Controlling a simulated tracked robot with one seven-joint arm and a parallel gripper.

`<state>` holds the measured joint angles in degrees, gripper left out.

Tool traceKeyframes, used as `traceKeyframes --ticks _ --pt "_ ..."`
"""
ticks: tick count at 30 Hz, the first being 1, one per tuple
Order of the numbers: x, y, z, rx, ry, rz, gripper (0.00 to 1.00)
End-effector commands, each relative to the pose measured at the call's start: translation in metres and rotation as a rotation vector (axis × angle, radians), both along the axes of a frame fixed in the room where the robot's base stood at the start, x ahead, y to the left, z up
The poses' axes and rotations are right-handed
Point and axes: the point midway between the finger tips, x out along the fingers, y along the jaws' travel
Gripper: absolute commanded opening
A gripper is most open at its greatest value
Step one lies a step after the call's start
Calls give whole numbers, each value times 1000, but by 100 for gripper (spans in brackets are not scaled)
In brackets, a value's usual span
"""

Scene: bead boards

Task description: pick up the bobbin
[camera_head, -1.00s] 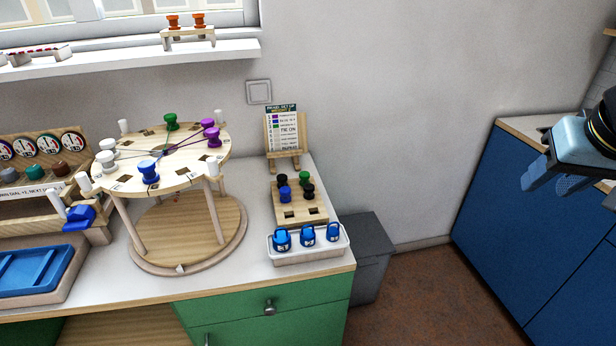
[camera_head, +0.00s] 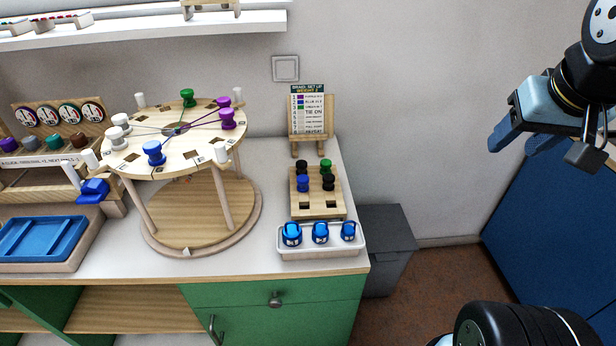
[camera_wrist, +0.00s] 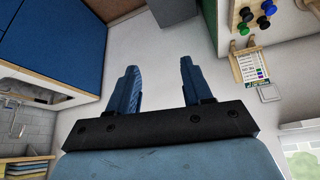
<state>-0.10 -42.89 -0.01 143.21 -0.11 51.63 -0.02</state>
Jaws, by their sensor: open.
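Several bobbins stand on the round wooden board (camera_head: 170,165): a blue bobbin (camera_head: 153,153) at the front, two purple ones (camera_head: 227,118) at the right, a green one (camera_head: 188,97) at the back and two white ones (camera_head: 117,136) at the left. Threads run from some of them to the middle. A small wooden rack (camera_head: 318,211) holds a blue bobbin (camera_head: 303,183), a green one (camera_head: 326,165) and two black ones (camera_head: 328,182). My gripper (camera_head: 527,138) is open and empty, high at the right, far from them all. The wrist view shows its spread blue fingers (camera_wrist: 158,68).
A white tray (camera_head: 322,252) with three blue weights sits at the counter's front. An instruction card (camera_head: 309,108) stands behind the rack. A blue tray (camera_head: 42,240) lies at the left. A grey bin (camera_head: 392,240) stands beside the counter, below open space.

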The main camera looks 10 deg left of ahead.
Motion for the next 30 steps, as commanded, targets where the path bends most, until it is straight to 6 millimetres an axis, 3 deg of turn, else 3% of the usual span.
traceKeyframes --ticks 4,17,23,30 --pt "7 3 -6 -40 43 53 64" --pt "58 49 -60 -441 341 519 64" --pt "82 82 -85 -677 448 765 64" --pt "106 135 -117 -987 534 1056 64"
